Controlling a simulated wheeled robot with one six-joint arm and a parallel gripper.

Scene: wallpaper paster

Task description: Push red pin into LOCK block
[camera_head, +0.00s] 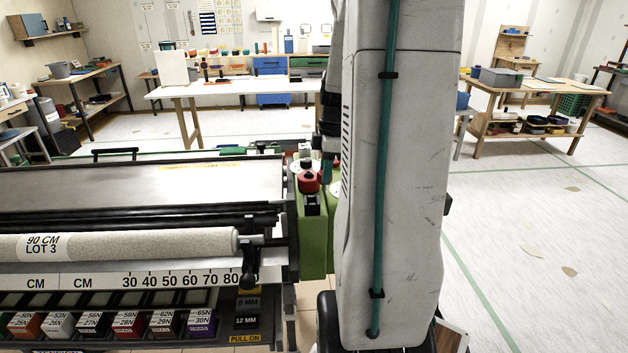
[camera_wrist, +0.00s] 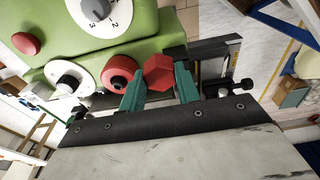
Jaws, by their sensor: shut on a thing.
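In the wrist view my gripper (camera_wrist: 158,74) has its two teal fingers shut on a red six-sided head, which I take to be the red pin (camera_wrist: 158,68). A dark block (camera_wrist: 208,52) lies just right of the pin, against the green housing (camera_wrist: 90,45). No LOCK lettering is readable, so I cannot tell whether this is the LOCK block. How deep the pin sits is hidden. In the head view my arm covers most of the gripper and the pin.
A round red knob (camera_wrist: 117,72) sits close to the left finger. White numbered dials (camera_wrist: 100,15) and another red button (camera_wrist: 26,43) are on the green housing. In the head view the paster with its paper roll (camera_head: 120,244) fills the left; open floor (camera_head: 530,220) lies right.

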